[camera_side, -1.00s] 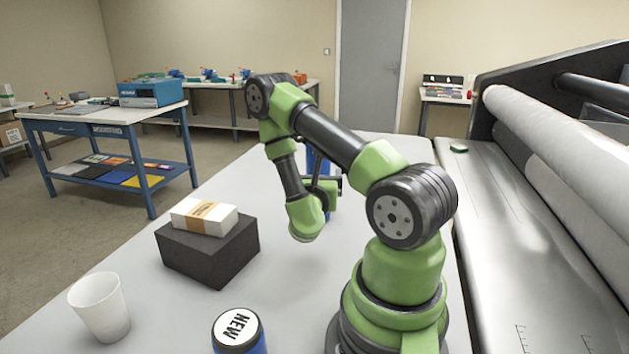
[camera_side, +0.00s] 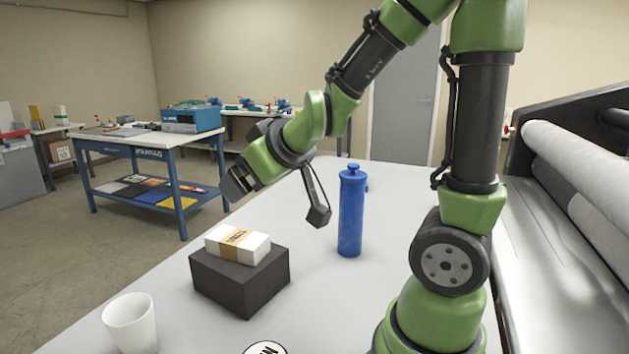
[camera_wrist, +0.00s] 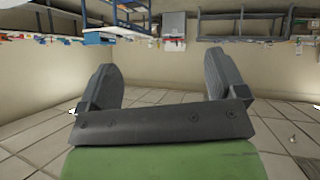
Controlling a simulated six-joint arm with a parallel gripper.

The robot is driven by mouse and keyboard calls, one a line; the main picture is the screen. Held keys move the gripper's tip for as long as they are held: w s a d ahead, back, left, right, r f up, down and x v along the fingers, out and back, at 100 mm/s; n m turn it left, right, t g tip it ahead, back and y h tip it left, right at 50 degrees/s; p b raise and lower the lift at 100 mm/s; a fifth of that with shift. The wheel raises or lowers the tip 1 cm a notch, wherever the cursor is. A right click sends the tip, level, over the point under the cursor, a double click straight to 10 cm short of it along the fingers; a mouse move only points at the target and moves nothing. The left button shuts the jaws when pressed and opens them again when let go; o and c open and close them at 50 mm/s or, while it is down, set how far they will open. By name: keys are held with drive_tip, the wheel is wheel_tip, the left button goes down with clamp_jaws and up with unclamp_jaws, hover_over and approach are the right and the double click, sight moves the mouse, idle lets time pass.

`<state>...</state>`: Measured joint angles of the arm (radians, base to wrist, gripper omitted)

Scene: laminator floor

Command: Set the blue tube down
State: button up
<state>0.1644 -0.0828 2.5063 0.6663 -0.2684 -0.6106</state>
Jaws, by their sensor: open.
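The blue tube (camera_side: 350,215), a bottle-like shape with a narrow cap, stands upright on the pale table (camera_side: 330,310) in the side view. My gripper (camera_side: 237,186) is up and to the left of it, clear of it, above and behind the dark block. In the wrist view my gripper (camera_wrist: 162,78) has its two fingers wide apart with nothing between them. The tube does not show in the wrist view.
A white box with a brown band (camera_side: 238,244) lies on a dark block (camera_side: 240,282). A white cup (camera_side: 131,323) stands at the front left. A round white "NEW" lid (camera_side: 265,348) is cut off at the bottom edge. The laminator's rollers (camera_side: 580,175) are at right.

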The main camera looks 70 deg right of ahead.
drive_tip(key=s+a+r+m+g+y, duration=0.1)
drive_tip(key=s+a+r+y, duration=0.1)
drive_tip(key=s+a, duration=0.2)
drive_tip(key=s+a+r+m+g+y, duration=0.1)
drive_tip(key=s+a+r+y, duration=0.1)
drive_tip(key=s+a, duration=0.3)
drive_tip(key=s+y, duration=0.1)
drive_tip(key=s, duration=0.3)
drive_tip(key=shift+s+a+g, duration=0.25)
drive_tip(key=shift+g, duration=0.15)
